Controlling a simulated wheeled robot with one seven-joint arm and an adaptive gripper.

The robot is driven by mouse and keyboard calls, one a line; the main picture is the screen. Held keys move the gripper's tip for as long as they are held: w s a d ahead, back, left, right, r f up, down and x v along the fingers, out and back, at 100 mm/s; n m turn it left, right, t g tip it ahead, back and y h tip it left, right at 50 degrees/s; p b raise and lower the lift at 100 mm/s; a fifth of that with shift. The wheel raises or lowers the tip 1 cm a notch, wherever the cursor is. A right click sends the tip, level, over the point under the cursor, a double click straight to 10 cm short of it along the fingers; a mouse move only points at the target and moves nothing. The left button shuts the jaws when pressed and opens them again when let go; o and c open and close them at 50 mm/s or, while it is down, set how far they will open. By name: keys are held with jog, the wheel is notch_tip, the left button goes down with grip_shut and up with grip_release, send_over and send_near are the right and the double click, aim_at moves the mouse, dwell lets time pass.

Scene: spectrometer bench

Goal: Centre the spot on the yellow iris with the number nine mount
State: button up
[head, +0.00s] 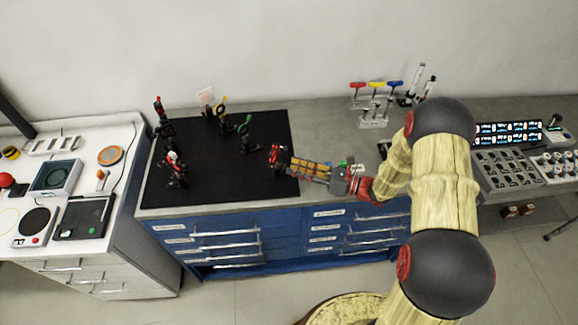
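The yellow iris (221,105) stands upright on a post near the back of the black breadboard (225,180). A green-ringed iris (244,125) stands in front of it to the right. Dark mounts with red parts stand at the back left (160,115) and front left (175,168). No number is readable, so I cannot tell which is number nine. My gripper (284,160) reaches in from the right over the board's right edge. A small red and dark shape (276,155) shows at its tip. I cannot tell whether it is touched or held. No light spot is discernible.
A pale card (206,96) stands behind the yellow iris. Red, yellow and blue-handled tools (375,86) stand in a rack at the back right. A white bench (120,140) with instruments is at left. The front middle of the breadboard is clear.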

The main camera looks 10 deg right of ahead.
jog(key=v, duration=0.9)
jog(key=shift+a, duration=0.1)
